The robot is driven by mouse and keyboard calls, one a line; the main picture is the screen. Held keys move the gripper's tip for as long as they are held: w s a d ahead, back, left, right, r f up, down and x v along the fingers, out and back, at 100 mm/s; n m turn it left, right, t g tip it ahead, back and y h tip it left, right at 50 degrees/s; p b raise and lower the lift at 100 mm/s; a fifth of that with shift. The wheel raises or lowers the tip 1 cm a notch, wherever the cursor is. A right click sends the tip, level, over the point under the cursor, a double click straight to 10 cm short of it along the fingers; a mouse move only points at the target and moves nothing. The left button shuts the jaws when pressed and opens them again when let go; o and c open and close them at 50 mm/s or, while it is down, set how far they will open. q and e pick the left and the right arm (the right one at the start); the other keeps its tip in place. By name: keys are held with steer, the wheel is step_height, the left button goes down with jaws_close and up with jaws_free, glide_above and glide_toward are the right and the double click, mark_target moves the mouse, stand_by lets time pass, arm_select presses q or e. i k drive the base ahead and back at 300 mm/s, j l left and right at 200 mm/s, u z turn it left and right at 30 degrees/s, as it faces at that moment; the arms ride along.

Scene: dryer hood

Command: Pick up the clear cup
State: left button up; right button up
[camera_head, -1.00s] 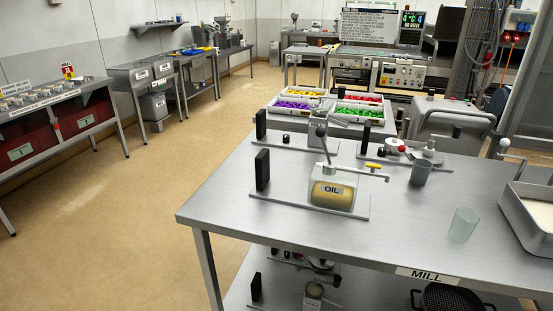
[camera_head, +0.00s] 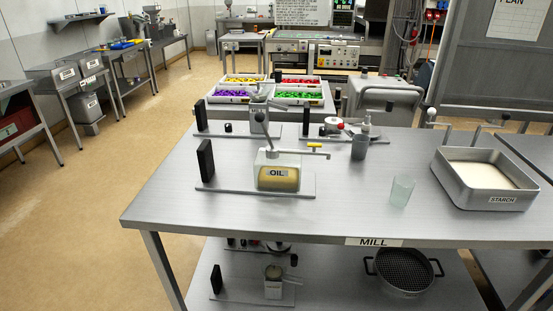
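The clear cup (camera_head: 402,191) is a pale, see-through tumbler. It stands upright on the steel table marked MILL (camera_head: 240,219), near its front edge, between the OIL dispenser (camera_head: 279,171) and the starch tray (camera_head: 484,181). Nothing touches it. A grey, darker cup (camera_head: 360,147) stands behind it and to its left. Neither of my grippers is in the head view.
The OIL dispenser's base plate and black upright fill the left part of the table. The table top around the clear cup is bare. A lower shelf holds a dark round sieve (camera_head: 404,271). Open floor (camera_head: 70,215) lies to the left.

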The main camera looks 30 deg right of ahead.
mark_target(403, 185)
steer(key=z, duration=1.75)
steer(key=l, duration=0.65)
steer(key=i+l+u, duration=0.1)
steer(key=l, duration=0.55)
steer(key=i, duration=0.05)
